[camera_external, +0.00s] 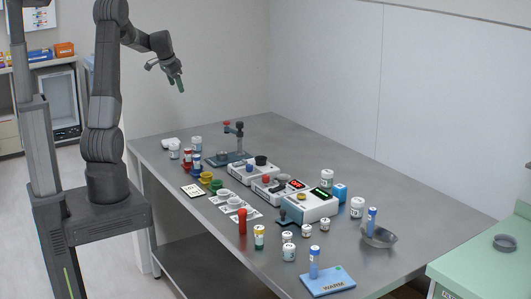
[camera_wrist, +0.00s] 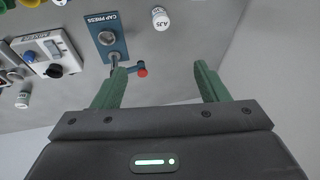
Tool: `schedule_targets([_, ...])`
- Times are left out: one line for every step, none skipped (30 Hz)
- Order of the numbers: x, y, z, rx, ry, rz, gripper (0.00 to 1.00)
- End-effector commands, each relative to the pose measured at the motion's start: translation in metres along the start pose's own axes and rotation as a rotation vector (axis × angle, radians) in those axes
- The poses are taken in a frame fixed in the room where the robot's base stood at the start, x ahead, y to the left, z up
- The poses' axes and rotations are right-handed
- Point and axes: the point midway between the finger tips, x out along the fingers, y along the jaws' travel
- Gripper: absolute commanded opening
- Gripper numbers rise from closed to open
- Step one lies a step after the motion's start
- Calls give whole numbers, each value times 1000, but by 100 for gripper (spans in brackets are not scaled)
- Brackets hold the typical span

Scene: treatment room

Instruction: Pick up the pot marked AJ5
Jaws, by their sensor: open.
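The pot marked AJ5 (camera_wrist: 160,17) is a small white pot with a white lid, upright on the grey table at the top of the wrist view. In the external view it is probably the white pot (camera_external: 197,143) left of the cap press, but its label is too small to read there. My gripper (camera_wrist: 160,72) is open and empty, its two green fingers apart. In the external view my gripper (camera_external: 177,80) is raised well above the back left of the table, away from the pot.
The cap press (camera_wrist: 107,38), with its red-knobbed lever, stands beside the pot. The mixer (camera_wrist: 45,52) is farther left. Other pots and coloured jars (camera_external: 187,158) stand nearby. Bare table surrounds AJ5 on its right in the wrist view.

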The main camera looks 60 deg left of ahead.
Motion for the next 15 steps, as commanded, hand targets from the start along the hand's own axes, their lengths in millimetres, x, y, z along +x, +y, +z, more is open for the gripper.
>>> schedule_targets([9, 1, 1, -13, -2, 0, 67])
schedule_targets([14, 2, 2, -25, -3, -1, 67])
schedule_targets([24, 2, 2, -50, -5, -4, 67])
schedule_targets([33, 3, 2, -73, -8, -5, 67])
schedule_targets([43, 4, 3, -100, -10, -6, 67])
schedule_targets([57, 5, 2, -142, -12, -10, 67])
schedule_targets([68, 5, 3, -176, -15, -14, 67])
schedule_targets([80, 6, 3, -211, -18, -18, 67])
schedule_targets([95, 6, 2, -261, -20, -23, 67])
schedule_targets([106, 7, 2, -298, -22, -27, 67])
schedule_targets([116, 8, 1, -333, -24, -32, 67])
schedule_targets([130, 9, 1, -381, -25, -38, 67])
schedule_targets([139, 9, 0, -416, -26, -42, 67])
schedule_targets([148, 9, 0, -448, -27, -46, 67])
schedule_targets([159, 10, -1, -490, -28, -52, 67])
